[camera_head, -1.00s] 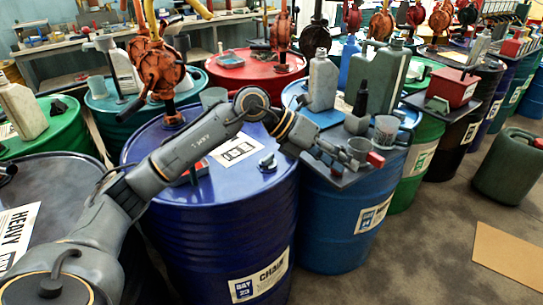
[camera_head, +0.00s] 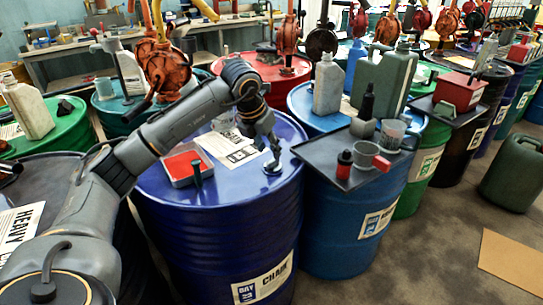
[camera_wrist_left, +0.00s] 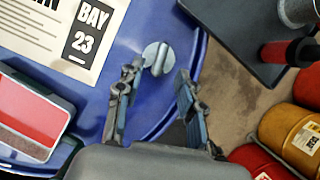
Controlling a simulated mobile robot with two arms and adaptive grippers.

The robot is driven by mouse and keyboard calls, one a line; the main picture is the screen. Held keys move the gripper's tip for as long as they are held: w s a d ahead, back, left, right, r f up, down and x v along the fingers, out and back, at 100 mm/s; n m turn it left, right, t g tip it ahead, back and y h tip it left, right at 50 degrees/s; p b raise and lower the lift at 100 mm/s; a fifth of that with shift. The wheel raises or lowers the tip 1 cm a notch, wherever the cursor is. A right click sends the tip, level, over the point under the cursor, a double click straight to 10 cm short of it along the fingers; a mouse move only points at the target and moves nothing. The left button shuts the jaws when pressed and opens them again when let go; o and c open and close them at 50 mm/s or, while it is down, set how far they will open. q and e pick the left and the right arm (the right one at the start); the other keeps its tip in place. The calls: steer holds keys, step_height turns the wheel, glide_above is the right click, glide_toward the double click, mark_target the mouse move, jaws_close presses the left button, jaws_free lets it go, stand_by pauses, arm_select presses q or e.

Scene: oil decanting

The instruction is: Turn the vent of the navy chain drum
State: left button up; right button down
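The navy chain drum (camera_head: 222,222) stands in the middle of the head view, with "CHAIN" and "BAY 23" on its label. Its vent (camera_head: 271,167), a small grey round cap with a raised grip bar, sits on the lid near the right rim. My left gripper (camera_head: 272,149) points down just above the vent. In the left wrist view the vent (camera_wrist_left: 157,58) lies just beyond the fingertips, nearer the left finger. The left gripper's fingers (camera_wrist_left: 160,84) are apart with nothing between them. Contact with the vent cannot be made out. My right gripper is not in view.
A red-and-grey box (camera_head: 183,167) and a paper sheet (camera_head: 228,147) lie on the navy lid.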

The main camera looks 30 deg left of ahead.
mark_target(273, 159)
arm_select(q)
steer(key=shift+x, duration=2.25)
steer(key=shift+c, duration=0.2)
jaws_close()
